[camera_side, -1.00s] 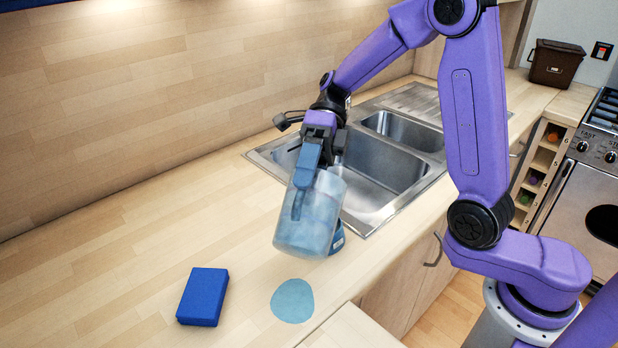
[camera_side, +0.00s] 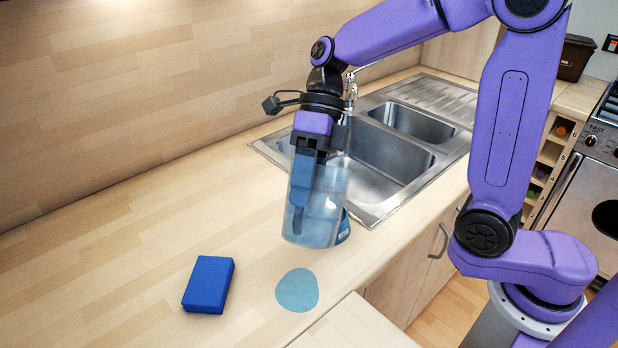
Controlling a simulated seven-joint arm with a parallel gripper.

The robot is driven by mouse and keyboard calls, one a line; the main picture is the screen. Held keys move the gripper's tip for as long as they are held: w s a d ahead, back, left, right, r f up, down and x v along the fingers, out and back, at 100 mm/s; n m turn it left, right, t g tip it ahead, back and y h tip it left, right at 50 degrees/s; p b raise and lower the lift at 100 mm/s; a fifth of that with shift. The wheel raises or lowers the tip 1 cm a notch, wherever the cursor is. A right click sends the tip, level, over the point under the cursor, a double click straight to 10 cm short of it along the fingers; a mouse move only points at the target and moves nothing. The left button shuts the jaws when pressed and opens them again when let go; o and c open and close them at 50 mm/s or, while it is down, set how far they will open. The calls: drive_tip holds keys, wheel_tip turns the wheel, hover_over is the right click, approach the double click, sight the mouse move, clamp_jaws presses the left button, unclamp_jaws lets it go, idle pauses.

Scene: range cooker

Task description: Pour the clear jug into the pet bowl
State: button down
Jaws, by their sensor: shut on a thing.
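The clear jug (camera_side: 327,205) is see-through with a bluish tint and hangs nearly upright above the counter, in front of the sink. My gripper (camera_side: 302,190) points down and is shut on the jug's near-left side, with a blue finger along it. Bluish content seems to show in the lower part of the jug, but its level is unclear.
A flat light-blue patch (camera_side: 297,290) lies on the counter near its front edge; I cannot tell if it is liquid or a mat. A blue block (camera_side: 208,285) lies left of it. The steel sink (camera_side: 385,160) is behind the jug.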

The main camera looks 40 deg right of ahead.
drive_tip(key=shift+s+a+f+t+h, duration=0.15)
drive_tip(key=shift+a+f+t+h, duration=0.15)
drive_tip(key=shift+h, duration=0.35)
drive_tip(key=shift+s+a+f+t+h, duration=0.15)
drive_tip(key=shift+f+t+h, duration=0.2)
drive_tip(key=shift+h, duration=0.3)
drive_tip(key=shift+r+t+h, duration=0.15)
drive_tip(key=shift+t+h, duration=0.4)
drive_tip(key=shift+h, duration=0.55)
drive_tip(key=shift+w+t+h, duration=0.1)
drive_tip(key=shift+t+h, duration=0.3)
drive_tip(key=shift+d+h, duration=0.2)
drive_tip(key=shift+h, duration=0.1)
